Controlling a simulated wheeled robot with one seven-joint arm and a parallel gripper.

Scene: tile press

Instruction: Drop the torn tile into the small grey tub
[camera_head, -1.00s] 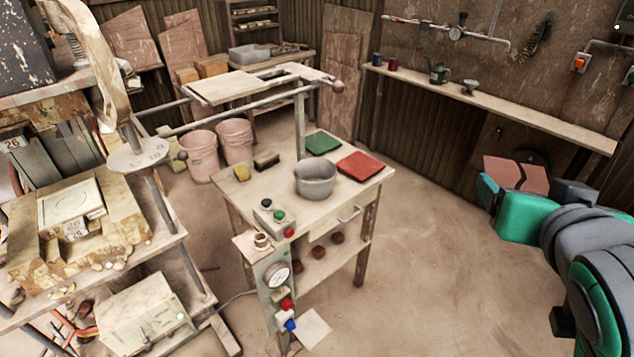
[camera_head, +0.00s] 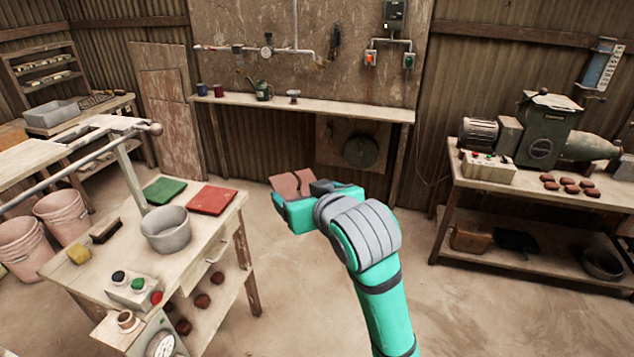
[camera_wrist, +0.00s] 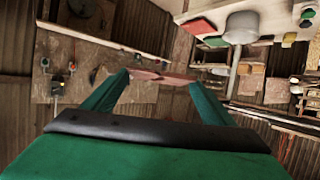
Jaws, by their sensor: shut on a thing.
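The torn tile (camera_head: 290,184) is a flat reddish-brown piece with a dark jagged line across it. My gripper (camera_head: 303,193) is shut on it and holds it in the air, right of the small table. In the wrist view the tile (camera_wrist: 160,77) spans between the two green fingers of my gripper (camera_wrist: 160,82). The small grey tub (camera_head: 166,232) stands upright on the small table, left of my gripper and apart from it. The tub also shows in the wrist view (camera_wrist: 242,26), at the upper right. The tub's bottom is not clearly visible.
The small table (camera_head: 215,240) also bears a green mat (camera_head: 164,190), a red mat (camera_head: 212,200), a yellow sponge (camera_head: 79,254) and a button box (camera_head: 134,287). A wall shelf (camera_head: 330,108) runs behind. A bench with a machine (camera_head: 540,135) stands right. Floor between is clear.

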